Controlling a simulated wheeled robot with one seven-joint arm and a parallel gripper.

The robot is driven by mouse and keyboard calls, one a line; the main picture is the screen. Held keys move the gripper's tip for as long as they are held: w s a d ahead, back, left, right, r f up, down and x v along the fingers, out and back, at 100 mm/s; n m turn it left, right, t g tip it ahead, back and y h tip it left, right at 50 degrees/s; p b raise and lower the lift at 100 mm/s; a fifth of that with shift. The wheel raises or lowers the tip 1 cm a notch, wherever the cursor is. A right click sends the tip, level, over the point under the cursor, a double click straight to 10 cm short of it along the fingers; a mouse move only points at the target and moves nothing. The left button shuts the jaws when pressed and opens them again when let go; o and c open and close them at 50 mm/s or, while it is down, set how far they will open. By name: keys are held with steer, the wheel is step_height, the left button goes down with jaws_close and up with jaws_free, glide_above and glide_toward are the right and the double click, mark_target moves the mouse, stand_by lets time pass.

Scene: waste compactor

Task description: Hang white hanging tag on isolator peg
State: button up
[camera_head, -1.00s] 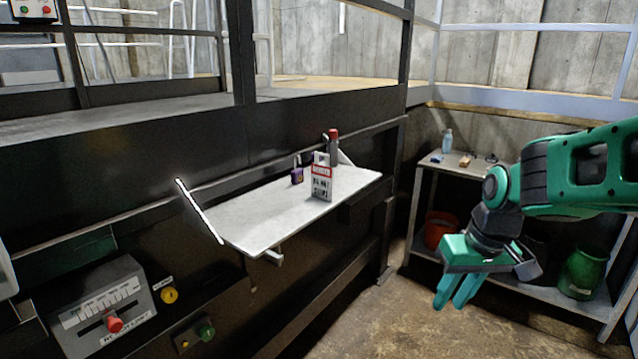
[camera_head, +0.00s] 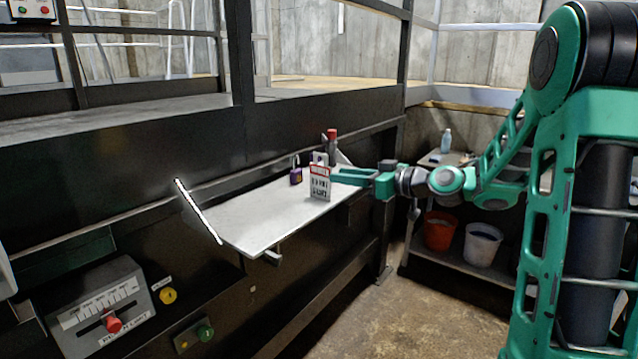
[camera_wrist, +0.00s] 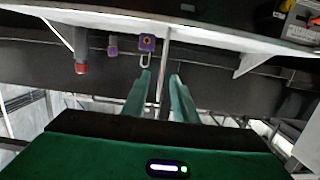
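The white hanging tag (camera_head: 320,184), with a red band and dark lettering, stands on the light shelf in the head view. My gripper (camera_head: 333,176) reaches in from the right, level, with its fingertips at the tag's right edge. In the wrist view, which looks upside down, my gripper (camera_wrist: 160,78) has its two green fingers apart. A thin pale upright strip between them is probably the tag edge-on; I cannot tell whether the fingers touch it. A grey control box with a red handle (camera_head: 113,324) is at lower left. I cannot make out the isolator peg.
On the shelf (camera_head: 260,215), a purple padlock (camera_head: 296,176) stands left of the tag, and a red-capped canister (camera_head: 332,148) stands behind it. A yellow knob (camera_head: 169,295) is beside the control box. Orange (camera_head: 439,231) and white (camera_head: 482,244) buckets sit on the rack at right.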

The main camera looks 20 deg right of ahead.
steer(key=x, duration=0.3)
glide_above(320, 199)
steer(key=shift+w+f, duration=0.15)
steer(key=shift+w, duration=0.05)
steer(key=shift+c, duration=0.4)
jaws_close()
